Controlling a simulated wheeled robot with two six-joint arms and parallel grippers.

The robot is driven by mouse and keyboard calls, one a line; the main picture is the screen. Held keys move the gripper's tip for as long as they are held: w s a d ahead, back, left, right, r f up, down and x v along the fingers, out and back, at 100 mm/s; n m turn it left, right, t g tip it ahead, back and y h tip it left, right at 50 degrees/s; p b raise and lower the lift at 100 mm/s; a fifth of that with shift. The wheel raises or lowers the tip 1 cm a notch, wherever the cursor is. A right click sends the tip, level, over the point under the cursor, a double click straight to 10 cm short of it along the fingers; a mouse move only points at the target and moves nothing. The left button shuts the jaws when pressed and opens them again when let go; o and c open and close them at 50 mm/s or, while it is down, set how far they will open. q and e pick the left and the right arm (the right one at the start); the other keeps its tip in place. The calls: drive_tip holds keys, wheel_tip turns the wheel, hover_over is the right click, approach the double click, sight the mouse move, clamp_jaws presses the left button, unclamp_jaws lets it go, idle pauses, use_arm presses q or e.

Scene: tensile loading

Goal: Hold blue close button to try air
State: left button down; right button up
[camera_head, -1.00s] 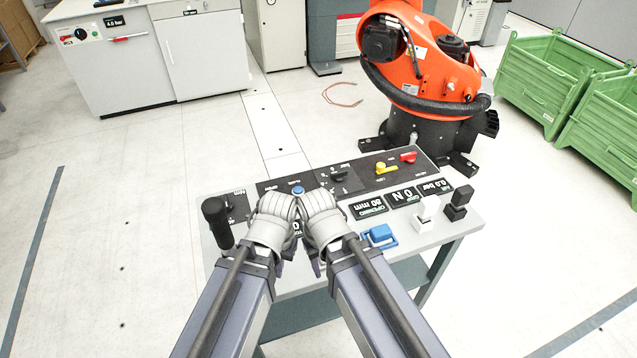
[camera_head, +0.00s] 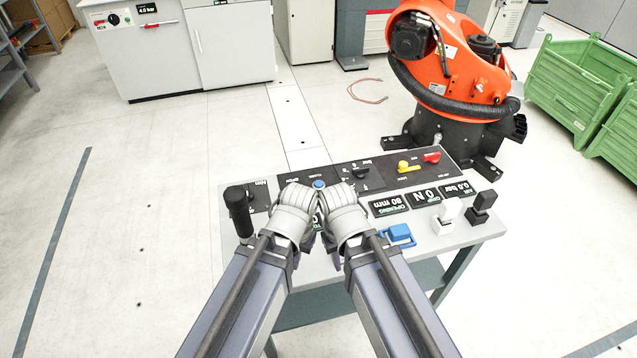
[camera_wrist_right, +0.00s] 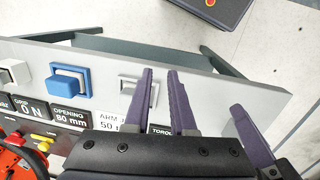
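The round blue button (camera_head: 319,184), with a CLOSE label beside it, sits on the dark strip of the console (camera_head: 452,240). In the head view it shows just beyond and between my two gripper housings. My left gripper (camera_head: 297,212) and my right gripper (camera_head: 341,215) are side by side over the console; their fingertips are mostly hidden there, and I cannot tell whether either touches anything. In the right wrist view my right gripper (camera_wrist_right: 160,72) has two purple fingers with a narrow empty gap. Another purple finger (camera_wrist_right: 250,130), apparently my left gripper's, stands beside them.
A blue block switch (camera_head: 397,233), a white switch (camera_head: 446,215) and a black one (camera_head: 483,205) stand on the console. A black knob post (camera_head: 239,212) is at its left. Displays read 80 mm and 0 N. The orange robot (camera_head: 445,60) stands behind; open floor lies left.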

clamp_jaws()
idle(1.3)
